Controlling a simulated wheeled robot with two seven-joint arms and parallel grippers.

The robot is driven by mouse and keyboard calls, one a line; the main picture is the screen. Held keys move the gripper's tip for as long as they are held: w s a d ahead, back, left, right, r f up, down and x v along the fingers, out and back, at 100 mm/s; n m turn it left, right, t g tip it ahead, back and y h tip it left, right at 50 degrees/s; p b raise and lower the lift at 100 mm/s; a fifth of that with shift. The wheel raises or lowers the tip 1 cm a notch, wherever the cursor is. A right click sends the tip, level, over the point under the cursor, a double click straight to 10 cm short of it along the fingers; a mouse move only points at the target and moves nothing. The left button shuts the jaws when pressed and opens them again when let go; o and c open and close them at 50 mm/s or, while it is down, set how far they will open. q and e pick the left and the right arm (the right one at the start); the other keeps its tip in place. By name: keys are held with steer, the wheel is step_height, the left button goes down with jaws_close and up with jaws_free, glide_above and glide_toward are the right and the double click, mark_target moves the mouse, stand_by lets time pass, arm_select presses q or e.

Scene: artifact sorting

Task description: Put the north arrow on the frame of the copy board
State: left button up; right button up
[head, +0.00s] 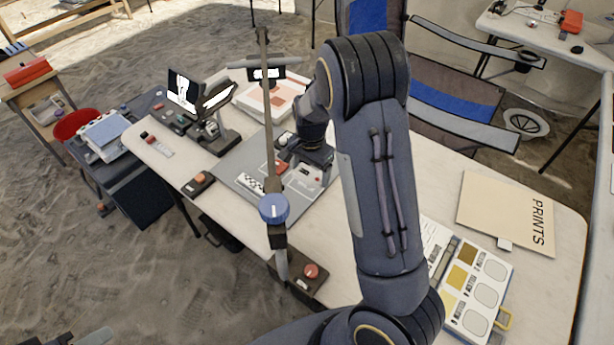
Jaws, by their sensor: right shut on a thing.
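The copy board (232,163) is a grey flat board on the pale table, under a stand post with a blue knob (273,208). My right gripper (293,158) is low over the back right part of the board, behind the post. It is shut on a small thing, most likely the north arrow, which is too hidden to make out. A grey part at the bottom left edge (95,337) may be my left gripper; its jaws do not show clearly.
A small device with lit screens (205,100) stands left of the board. Push-button boxes (198,184) sit near the front edge. A PRINTS folder (507,213) and a colour-sample case (470,290) lie at the right. My right arm hides the table's middle.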

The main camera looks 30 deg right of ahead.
mark_target(308, 171)
steer(key=w+f, duration=0.1)
steer(key=f, duration=0.1)
steer(key=w+d+f, duration=0.1)
steer(key=w+f, duration=0.2)
steer(key=f, duration=0.1)
steer(key=shift+w+d+p, duration=0.15)
steer(key=shift+d+p, duration=0.2)
steer(key=shift+f, duration=1.4)
steer(key=shift+f, duration=0.1)
